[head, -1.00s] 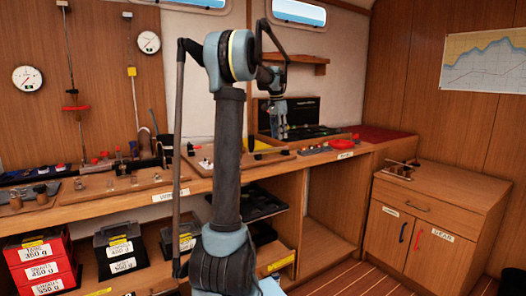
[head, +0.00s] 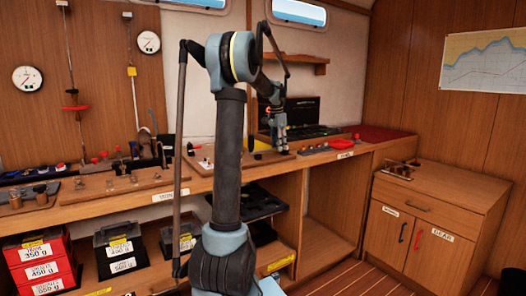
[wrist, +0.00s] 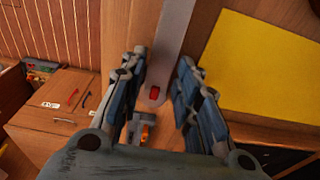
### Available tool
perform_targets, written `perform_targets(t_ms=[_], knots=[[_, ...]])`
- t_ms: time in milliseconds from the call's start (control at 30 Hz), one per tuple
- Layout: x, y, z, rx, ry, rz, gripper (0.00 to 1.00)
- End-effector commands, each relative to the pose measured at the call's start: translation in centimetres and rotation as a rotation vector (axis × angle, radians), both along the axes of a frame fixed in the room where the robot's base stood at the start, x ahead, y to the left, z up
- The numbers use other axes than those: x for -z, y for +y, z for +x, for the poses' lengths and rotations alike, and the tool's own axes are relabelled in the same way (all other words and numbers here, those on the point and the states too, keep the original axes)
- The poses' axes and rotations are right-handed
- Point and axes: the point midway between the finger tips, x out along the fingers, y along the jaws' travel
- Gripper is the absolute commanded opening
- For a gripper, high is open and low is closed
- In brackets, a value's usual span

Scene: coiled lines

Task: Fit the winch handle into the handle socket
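My gripper (head: 281,149) is low over the bench in the head view, its fingers pointing down. In the wrist view my gripper (wrist: 163,75) is open, with its two fingers on either side of a flat grey bar with a red mark at its near end, which looks like the winch handle (wrist: 172,45). A gap shows between the left finger and the bar; contact on the right is unclear. A small grey and orange piece (wrist: 147,128) shows below the bar's end, partly hidden by my gripper. I cannot make out the handle socket for certain.
A yellow sheet (wrist: 265,62) lies right of the bar. Red and grey items (head: 340,144) lie on the bench right of my gripper, with a dark open case (head: 312,131) behind. Boards with small fittings (head: 120,183) stand left. A low cabinet (head: 436,215) stands right.

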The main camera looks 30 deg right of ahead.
Motion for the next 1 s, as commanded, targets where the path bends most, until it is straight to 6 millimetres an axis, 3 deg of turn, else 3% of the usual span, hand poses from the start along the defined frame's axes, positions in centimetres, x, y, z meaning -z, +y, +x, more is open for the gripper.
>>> perform_targets(t_ms=[33,100,1000], knots=[[-0.01,0.01,0.01,0.0,0.0,0.0,0.12],[-0.01,0.01,0.02,0.0,0.0,0.0,0.0],[-0.86,0.13,0.09,-0.002,0.0,0.0,0.0]])
